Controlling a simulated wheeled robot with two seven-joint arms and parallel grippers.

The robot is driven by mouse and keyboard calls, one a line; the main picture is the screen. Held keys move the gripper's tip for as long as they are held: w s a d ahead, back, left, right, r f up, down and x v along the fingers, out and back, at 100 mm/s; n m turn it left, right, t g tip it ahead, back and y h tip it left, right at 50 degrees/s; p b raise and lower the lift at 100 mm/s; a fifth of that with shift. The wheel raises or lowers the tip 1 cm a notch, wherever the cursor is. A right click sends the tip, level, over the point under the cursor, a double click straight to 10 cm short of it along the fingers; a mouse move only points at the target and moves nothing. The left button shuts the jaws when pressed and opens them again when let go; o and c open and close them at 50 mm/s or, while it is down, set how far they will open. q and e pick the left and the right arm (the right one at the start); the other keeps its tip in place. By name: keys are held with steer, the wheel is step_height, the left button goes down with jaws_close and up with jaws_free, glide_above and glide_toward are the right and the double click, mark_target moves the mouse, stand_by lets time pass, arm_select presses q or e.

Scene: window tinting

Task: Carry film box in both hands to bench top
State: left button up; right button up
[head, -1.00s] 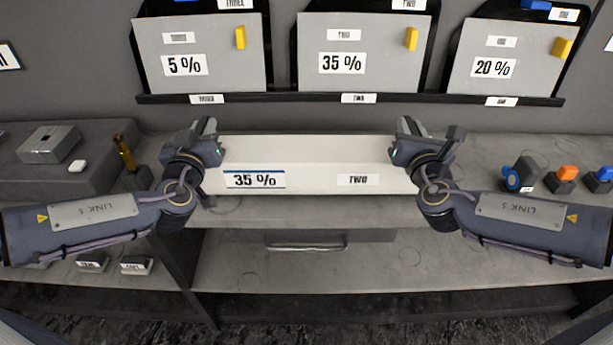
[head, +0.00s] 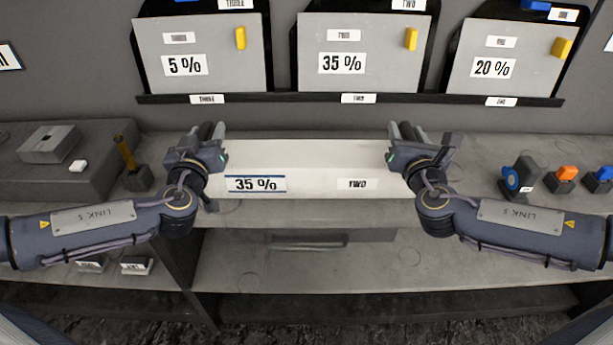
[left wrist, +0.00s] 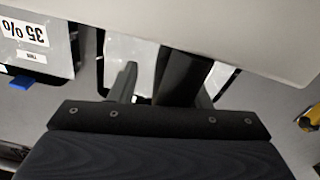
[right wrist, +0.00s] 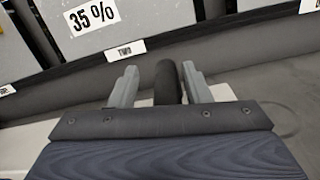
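The film box (head: 321,183), long and white with "35 %" and "TWO" labels, lies level across the middle of the bench top (head: 300,214) in the head view. I cannot tell whether it rests on the bench or hangs just above. My left gripper (head: 212,132) is at its left end and my right gripper (head: 403,132) at its right end, fingers towards the wall. Contact with the ends is unclear.
Behind, a rack ledge (head: 270,97) holds panels marked 5 %, 35 % and 20 %. A grey block (head: 48,142) and an amber-handled tool (head: 124,152) stand left. Blue and orange tools (head: 566,173) stand right. A shelf (head: 350,275) lies below.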

arm_select(q)
steer(key=shift+a, duration=0.1)
arm_select(e)
steer(key=shift+d, duration=0.15)
arm_select(q)
steer(key=shift+s, duration=0.25)
arm_select(e)
steer(key=shift+w, duration=0.1)
arm_select(q)
steer(key=s, duration=1.1)
steer(key=shift+s, duration=0.25)
arm_select(e)
steer(key=s, duration=1.2)
